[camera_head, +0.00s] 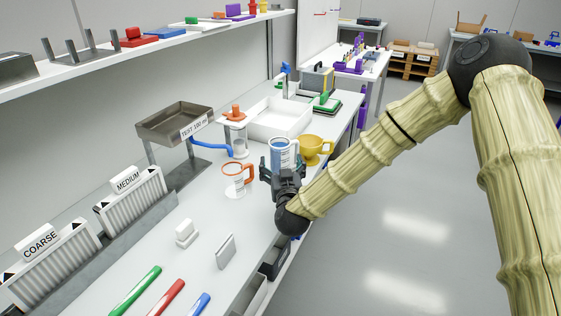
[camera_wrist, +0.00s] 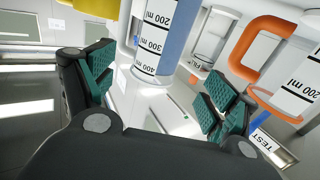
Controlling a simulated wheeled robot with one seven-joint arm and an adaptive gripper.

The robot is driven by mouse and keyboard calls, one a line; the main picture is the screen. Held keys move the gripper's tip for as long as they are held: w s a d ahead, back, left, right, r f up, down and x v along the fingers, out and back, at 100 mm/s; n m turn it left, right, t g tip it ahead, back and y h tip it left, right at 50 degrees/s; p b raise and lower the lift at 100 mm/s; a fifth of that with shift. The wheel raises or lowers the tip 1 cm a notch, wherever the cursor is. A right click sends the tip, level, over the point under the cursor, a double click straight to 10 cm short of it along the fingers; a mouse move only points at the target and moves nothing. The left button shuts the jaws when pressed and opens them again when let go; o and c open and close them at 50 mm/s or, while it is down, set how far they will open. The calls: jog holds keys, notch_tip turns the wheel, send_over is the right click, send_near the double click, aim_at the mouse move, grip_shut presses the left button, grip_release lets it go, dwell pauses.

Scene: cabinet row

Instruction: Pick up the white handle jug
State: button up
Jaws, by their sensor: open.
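A graduated jug with a blue side (camera_head: 284,152) stands upright on the bench, just beyond my gripper. In the wrist view this jug (camera_wrist: 153,45) shows its printed scale, ahead of the gap between the fingers. I see no white handle on it. A clear graduated jug with an orange handle (camera_head: 238,180) stands to its left; it is at the right edge of the wrist view (camera_wrist: 298,85). My gripper (camera_head: 283,170) is open, with green finger pads, and nothing is held between the fingers (camera_wrist: 160,85).
A yellow cup (camera_head: 314,147) stands close to the right of the blue-sided jug. A clear cylinder with an orange top (camera_head: 236,137) and a white tray (camera_head: 270,133) are behind. Colored sticks (camera_head: 168,298) lie in front. The bench (camera_head: 205,215) has clear patches.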

aim_at(280, 151)
jog(key=shift+w+a+p, duration=0.15)
jog(key=shift+w+p, duration=0.1)
jog(key=shift+w, duration=1.65)
jog(key=shift+w+a+p, duration=0.1)
jog(key=shift+w+p, duration=0.15)
jog(key=shift+w, duration=1.65)
jog(key=c, duration=1.5)
